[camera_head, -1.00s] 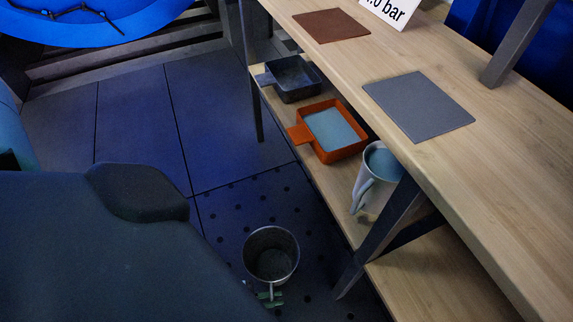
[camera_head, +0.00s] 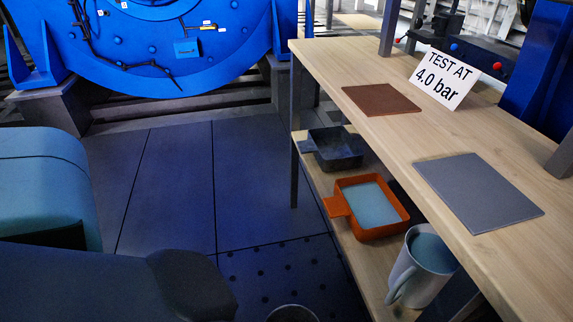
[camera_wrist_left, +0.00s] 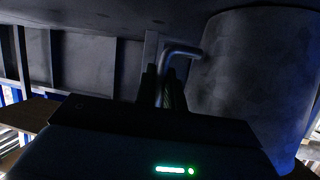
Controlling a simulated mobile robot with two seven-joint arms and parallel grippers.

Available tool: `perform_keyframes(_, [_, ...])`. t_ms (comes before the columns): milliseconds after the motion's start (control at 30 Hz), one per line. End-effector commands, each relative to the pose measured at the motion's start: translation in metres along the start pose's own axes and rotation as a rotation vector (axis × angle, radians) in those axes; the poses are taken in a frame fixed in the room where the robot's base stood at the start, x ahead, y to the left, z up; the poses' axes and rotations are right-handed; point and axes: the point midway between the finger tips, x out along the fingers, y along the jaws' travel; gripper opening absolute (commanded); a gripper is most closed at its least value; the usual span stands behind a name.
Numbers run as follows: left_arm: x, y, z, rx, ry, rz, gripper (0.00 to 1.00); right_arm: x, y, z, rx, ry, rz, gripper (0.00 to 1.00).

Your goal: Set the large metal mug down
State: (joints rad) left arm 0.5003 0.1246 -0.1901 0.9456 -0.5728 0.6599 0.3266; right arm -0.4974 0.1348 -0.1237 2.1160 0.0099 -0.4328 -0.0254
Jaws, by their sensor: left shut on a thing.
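The large metal mug (camera_head: 292,313) shows only its rim at the bottom edge of the head view, over the dark floor. In the left wrist view the mug's grey wall (camera_wrist_left: 255,85) fills the right side. My left gripper (camera_wrist_left: 163,88) is shut on the mug's handle (camera_wrist_left: 185,50), with the fingers beside the wall. In the head view the left gripper is below the frame; only my arm shows at lower left. My right gripper is not in view.
A wooden bench (camera_head: 385,128) holds a brown mat (camera_head: 381,99), a grey mat (camera_head: 478,192) and a "TEST AT 4.0 bar" sign (camera_head: 443,79). Its lower shelf (camera_head: 372,262) holds a dark tray (camera_head: 335,147), an orange tray (camera_head: 403,218) and a pale mug (camera_head: 421,268).

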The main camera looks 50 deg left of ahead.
Motion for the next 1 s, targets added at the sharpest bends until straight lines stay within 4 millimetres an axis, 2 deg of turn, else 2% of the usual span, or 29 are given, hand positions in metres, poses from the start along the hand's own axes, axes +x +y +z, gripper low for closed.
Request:
perform_keyframes(133, [0.002, 0.0, 0.002, 0.002, 0.003, 0.001, 0.0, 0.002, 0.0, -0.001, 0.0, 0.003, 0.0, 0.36])
perform_keyframes(167, [0.001, 0.0, 0.002, 0.0, 0.0, 0.001, 0.13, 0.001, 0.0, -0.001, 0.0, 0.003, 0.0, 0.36])
perform_keyframes(300, [0.001, 0.0, 0.002, 0.0, 0.0, 0.001, 0.31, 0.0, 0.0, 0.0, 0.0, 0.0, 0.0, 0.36])
perform_keyframes(700, [-0.002, 0.0, -0.001, 0.0, 0.0, 0.0, 0.32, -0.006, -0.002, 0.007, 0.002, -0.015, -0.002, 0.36])
perform_keyframes(867, [-0.027, 0.001, -0.001, 0.001, -0.002, 0.001, 0.32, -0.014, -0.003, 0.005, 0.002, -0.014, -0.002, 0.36])
perform_keyframes(1000, [-0.056, 0.0, -0.002, 0.002, -0.002, 0.001, 0.32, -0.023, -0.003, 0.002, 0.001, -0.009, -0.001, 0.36])
